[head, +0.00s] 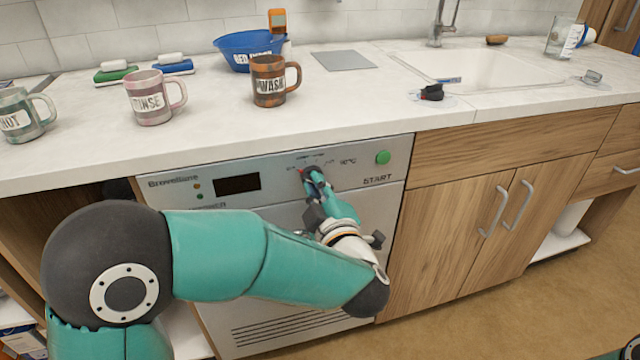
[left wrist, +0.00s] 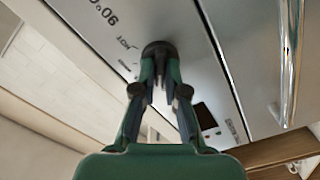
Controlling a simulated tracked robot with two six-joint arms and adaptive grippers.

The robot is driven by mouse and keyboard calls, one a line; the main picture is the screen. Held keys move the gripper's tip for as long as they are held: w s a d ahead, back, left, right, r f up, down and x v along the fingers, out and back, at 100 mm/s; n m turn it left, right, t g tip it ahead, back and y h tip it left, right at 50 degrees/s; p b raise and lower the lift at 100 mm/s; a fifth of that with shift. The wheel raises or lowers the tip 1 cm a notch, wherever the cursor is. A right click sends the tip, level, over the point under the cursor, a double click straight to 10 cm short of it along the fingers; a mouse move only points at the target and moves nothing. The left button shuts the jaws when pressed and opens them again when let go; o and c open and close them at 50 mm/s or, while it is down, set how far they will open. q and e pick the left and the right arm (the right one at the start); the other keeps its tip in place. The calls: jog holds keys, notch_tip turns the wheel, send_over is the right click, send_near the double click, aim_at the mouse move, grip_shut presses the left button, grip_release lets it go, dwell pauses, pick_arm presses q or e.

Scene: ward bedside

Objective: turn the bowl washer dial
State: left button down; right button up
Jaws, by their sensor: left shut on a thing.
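The bowl washer (head: 222,168) is a grey front-panel machine under the counter, with a dark display (head: 237,184) and a green start button (head: 383,157). My left gripper (head: 309,176) is at the panel between the display and the button. In the left wrist view my left gripper (left wrist: 160,68) is shut on the round dark dial (left wrist: 158,48), its two fingers at either side of it. In the head view the gripper mostly hides the dial.
The white counter (head: 400,122) above carries several mugs, a blue bowl (head: 248,49), sponges and a black-handled item (head: 432,92). A sink (head: 480,68) is at the right. Wooden cabinet doors (head: 500,215) stand right of the washer. A long metal handle (left wrist: 289,60) crosses the left wrist view.

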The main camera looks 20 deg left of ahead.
pick_arm(q)
jog(key=shift+w+r+m+p, duration=0.1)
jog(key=shift+r+m+p, duration=0.05)
jog(key=shift+m+p, duration=2.85)
jog(key=shift+m+b, duration=0.45)
jog(key=shift+m, duration=0.05)
jog(key=c, duration=1.2)
grip_release()
jog(key=shift+d, duration=0.15)
